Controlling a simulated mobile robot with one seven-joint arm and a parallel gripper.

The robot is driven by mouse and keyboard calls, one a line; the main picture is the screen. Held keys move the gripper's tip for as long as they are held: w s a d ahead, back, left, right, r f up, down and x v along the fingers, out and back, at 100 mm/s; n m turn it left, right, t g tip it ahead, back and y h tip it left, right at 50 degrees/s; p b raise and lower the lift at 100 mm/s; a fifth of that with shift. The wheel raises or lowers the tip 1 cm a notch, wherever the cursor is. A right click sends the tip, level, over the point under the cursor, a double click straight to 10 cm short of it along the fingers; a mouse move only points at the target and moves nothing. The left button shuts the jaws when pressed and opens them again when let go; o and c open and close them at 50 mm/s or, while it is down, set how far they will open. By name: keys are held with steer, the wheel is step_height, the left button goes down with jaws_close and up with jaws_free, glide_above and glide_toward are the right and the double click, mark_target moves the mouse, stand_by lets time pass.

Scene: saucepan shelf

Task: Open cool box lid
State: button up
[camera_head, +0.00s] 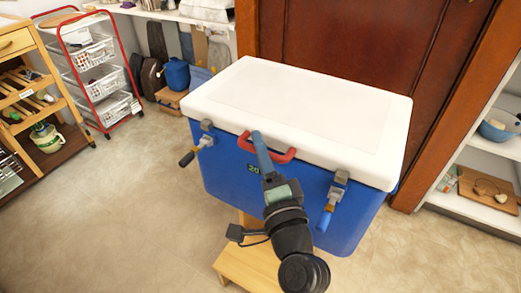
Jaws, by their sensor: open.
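The cool box (220,172) has a blue body and stands on a light wooden stool (240,262). Its white lid (300,108) lies flat and shut on top. A red handle (283,156) sits at the middle of the lid's front edge.
A brown wooden door (370,45) stands close behind the box. White shelves (460,205) with a blue bowl (497,126) are at the right. A red-framed basket trolley (98,75) and a wooden rack (50,75) stand at the left. The floor at front left is clear.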

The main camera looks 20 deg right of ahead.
steer(key=shift+c, duration=0.2)
jaws_close()
stand_by(1.1)
